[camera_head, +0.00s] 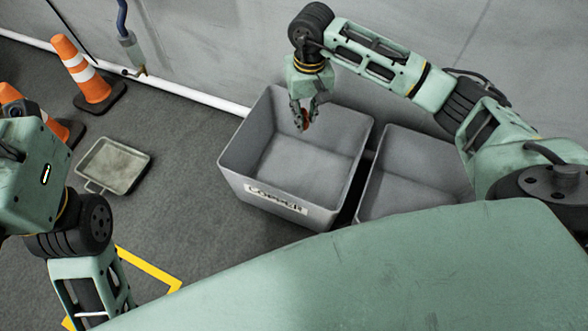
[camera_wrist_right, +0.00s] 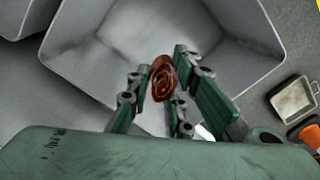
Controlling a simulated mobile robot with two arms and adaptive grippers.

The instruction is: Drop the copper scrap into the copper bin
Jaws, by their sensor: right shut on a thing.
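The copper scrap (camera_wrist_right: 162,80) is a reddish-brown coiled piece. My right gripper (camera_wrist_right: 160,88) is shut on it. In the head view the copper scrap (camera_head: 305,118) shows between the fingers of my right gripper (camera_head: 304,116), which points down over the copper bin (camera_head: 258,200). The bin is a grey open box with a "COPPER" label on its front, and its visible inside is empty. The wrist view shows the bin walls (camera_wrist_right: 75,30) below and around the scrap. My left arm shows at the left of the head view, but its gripper fingers are not visible.
A second grey bin (camera_head: 415,165) stands close to the right of the copper bin. A metal tray (camera_head: 113,165) lies on the floor at left. Orange-and-white cones (camera_head: 82,72) stand near the wall. A hose with a nozzle (camera_head: 131,48) hangs at the wall.

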